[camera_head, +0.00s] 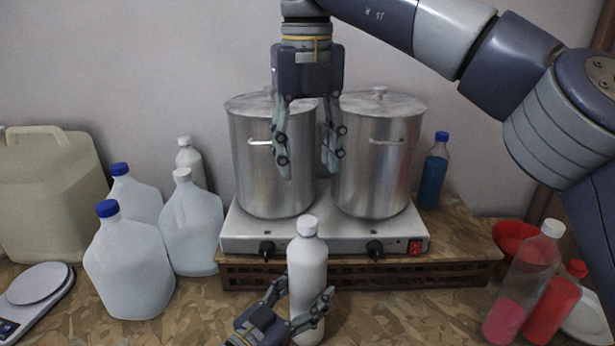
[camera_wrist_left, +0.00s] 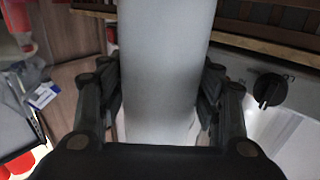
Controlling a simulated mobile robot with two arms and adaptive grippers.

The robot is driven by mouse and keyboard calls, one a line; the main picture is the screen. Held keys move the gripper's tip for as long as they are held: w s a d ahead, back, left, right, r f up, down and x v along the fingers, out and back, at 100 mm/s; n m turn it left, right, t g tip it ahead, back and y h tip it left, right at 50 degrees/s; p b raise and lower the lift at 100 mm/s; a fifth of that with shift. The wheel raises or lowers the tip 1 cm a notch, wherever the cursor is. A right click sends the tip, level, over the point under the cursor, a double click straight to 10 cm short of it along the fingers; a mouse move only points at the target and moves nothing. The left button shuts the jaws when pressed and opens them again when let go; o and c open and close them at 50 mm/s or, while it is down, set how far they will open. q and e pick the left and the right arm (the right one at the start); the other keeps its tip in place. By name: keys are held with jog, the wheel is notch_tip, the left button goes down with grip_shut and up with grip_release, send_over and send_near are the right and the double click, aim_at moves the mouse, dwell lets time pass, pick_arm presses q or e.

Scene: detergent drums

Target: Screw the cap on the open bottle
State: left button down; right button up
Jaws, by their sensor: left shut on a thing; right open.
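A white bottle (camera_head: 307,268) stands upright at the front of the table, in front of the hot plate. A white cap-like top (camera_head: 307,226) sits on its neck; I cannot tell how tightly. My left gripper (camera_head: 304,296) is shut around the bottle's lower body. In the left wrist view the bottle's pale body (camera_wrist_left: 162,75) fills the space between the fingers; its top is out of that view. My right gripper (camera_head: 309,165) points down, open and empty, above the bottle's top and apart from it, with the pots behind it.
Two steel pots (camera_head: 271,185) (camera_head: 375,180) stand on the hot plate (camera_head: 335,232). White jugs (camera_head: 130,270) and a scale (camera_head: 38,290) are at left. A blue bottle (camera_head: 432,178) stands behind right. Red bottles (camera_head: 553,305) (camera_head: 520,285) are at front right.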

jog(key=shift+r, duration=0.5)
pick_arm(q)
jog(key=shift+c, duration=2)
grip_release()
jog(key=v, duration=1.2)
